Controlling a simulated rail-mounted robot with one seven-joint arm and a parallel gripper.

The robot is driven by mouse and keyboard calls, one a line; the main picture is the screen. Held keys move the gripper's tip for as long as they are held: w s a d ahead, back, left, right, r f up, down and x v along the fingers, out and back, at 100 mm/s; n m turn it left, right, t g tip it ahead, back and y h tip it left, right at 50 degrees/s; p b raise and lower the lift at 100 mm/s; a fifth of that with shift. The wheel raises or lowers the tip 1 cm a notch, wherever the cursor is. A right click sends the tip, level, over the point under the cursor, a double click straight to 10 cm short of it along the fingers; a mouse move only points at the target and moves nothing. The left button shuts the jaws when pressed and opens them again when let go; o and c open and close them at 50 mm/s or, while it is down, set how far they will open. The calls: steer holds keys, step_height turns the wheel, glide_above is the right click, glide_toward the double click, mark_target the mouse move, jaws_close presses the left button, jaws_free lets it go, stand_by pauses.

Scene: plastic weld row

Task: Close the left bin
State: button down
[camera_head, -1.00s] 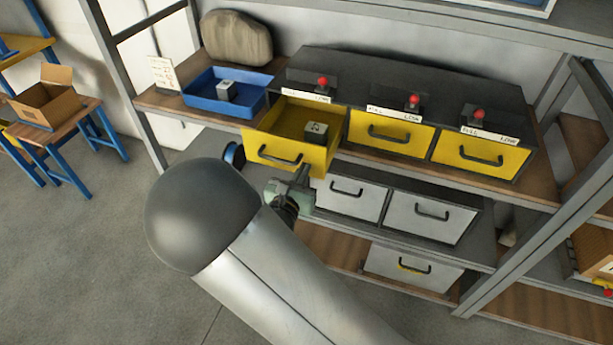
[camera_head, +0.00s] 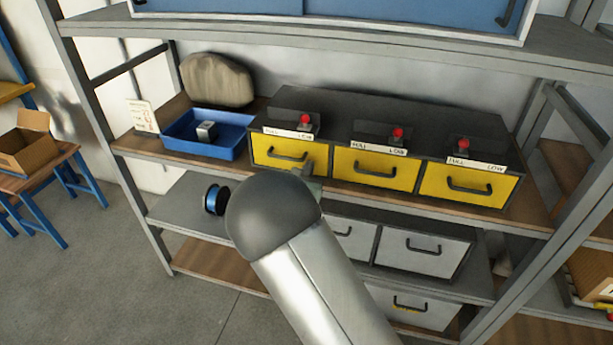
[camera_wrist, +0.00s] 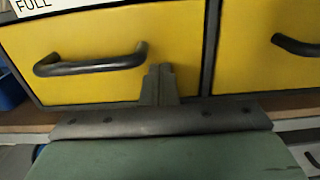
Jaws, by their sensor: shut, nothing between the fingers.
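The left bin (camera_head: 274,158) is the leftmost of three yellow drawers in a dark cabinet. Its front is flush with the cabinet, level with the other two. Its black handle shows in the wrist view on the yellow front (camera_wrist: 110,85). My gripper (camera_head: 310,170) is at the lower right part of this front, mostly hidden behind my arm in the head view. In the wrist view its fingers (camera_wrist: 159,82) are shut and empty, right of the handle, at or very near the yellow face. Whether they touch it I cannot tell. The bin's inside is hidden.
The middle (camera_head: 375,170) and right (camera_head: 468,184) yellow drawers are shut. A blue tray (camera_head: 170,142) with a small grey block (camera_head: 206,131) stands to the left. Grey-fronted drawers (camera_head: 422,254) and a blue spool (camera_head: 214,200) are on the shelf below.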

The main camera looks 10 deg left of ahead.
steer(key=shift+w+d+r, duration=0.15)
steer(key=shift+w+r, duration=0.1)
steer(key=shift+r, duration=0.05)
steer(key=s+a+b, duration=0.1)
steer(key=s, duration=1.3)
steer(key=s+d+r+m+g+h, duration=0.1)
steer(key=s+d+m+g+h, duration=0.2)
steer(key=d+m, duration=0.45)
steer(key=s+d+r+m+g+h+p, duration=0.1)
steer(key=d+m+g+h, duration=0.25)
steer(key=d, duration=0.65)
steer(key=s+d+r+m+g+h, duration=0.1)
steer(key=s+d+m+g+h, duration=0.15)
steer(key=d+m+g, duration=0.5)
steer(key=s+d+m+g+y, duration=0.2)
steer(key=s+d+m, duration=0.4)
steer(key=s+d, duration=0.25)
steer(key=s+a+m+y+p, duration=0.1)
steer(key=s+a+m+y, duration=0.1)
steer(key=s+m+y, duration=0.2)
steer(key=s+a+r+m+g+y, duration=0.1)
steer(key=s+a+m+y, duration=0.1)
steer(key=s+m+y, duration=0.2)
steer(key=shift+s+a+r+m+g+p, duration=0.15)
steer(key=shift+s+a+m+g+p, duration=0.2)
steer(key=shift+s+m, duration=0.7)
